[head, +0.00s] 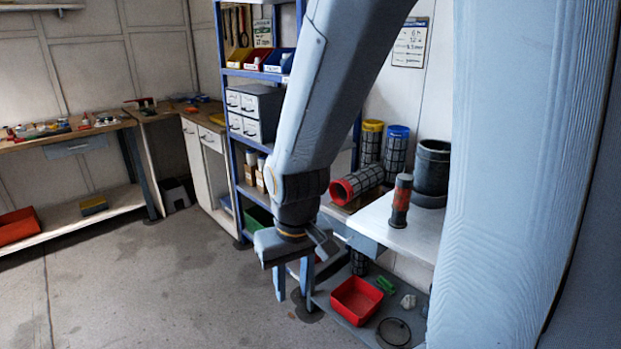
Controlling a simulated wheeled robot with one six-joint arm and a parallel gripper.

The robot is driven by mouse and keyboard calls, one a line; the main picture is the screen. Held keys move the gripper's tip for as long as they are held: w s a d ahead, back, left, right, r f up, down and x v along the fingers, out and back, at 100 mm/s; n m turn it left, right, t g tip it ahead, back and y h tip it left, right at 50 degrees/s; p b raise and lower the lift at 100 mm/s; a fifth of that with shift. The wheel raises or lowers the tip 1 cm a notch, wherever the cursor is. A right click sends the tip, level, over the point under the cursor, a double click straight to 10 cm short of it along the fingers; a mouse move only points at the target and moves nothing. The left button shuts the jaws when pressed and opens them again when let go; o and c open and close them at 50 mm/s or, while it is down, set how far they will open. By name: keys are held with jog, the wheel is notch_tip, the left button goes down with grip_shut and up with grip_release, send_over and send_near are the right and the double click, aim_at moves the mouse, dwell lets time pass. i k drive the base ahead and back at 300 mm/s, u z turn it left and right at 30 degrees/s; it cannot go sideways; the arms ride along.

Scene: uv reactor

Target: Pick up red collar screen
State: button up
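The red collar screen (361,180) is a dark mesh cylinder lying on its side on the workbench (395,232), its red ring end facing left and towards me. A yellow collar screen (371,145) and a blue collar screen (397,152) stand upright behind it. My gripper (293,292) hangs pointing down in front of the bench, left of and below the red collar screen. Its two fingers are apart with nothing seen between them. My arm hides part of the bench's left side.
A red and black cylinder (401,200) and a dark bucket (432,170) stand right of the red collar screen. A red bin (356,300) sits on the lower shelf. Blue shelving (228,130) stands behind my arm. The floor (150,285) at left is clear.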

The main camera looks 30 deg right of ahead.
aim_at(343, 191)
jog(key=u, duration=0.2)
jog(key=i, duration=0.75)
jog(key=z, duration=0.5)
jog(key=i, duration=0.65)
jog(key=z, duration=1.05)
jog(key=i, duration=0.35)
jog(key=z, duration=0.35)
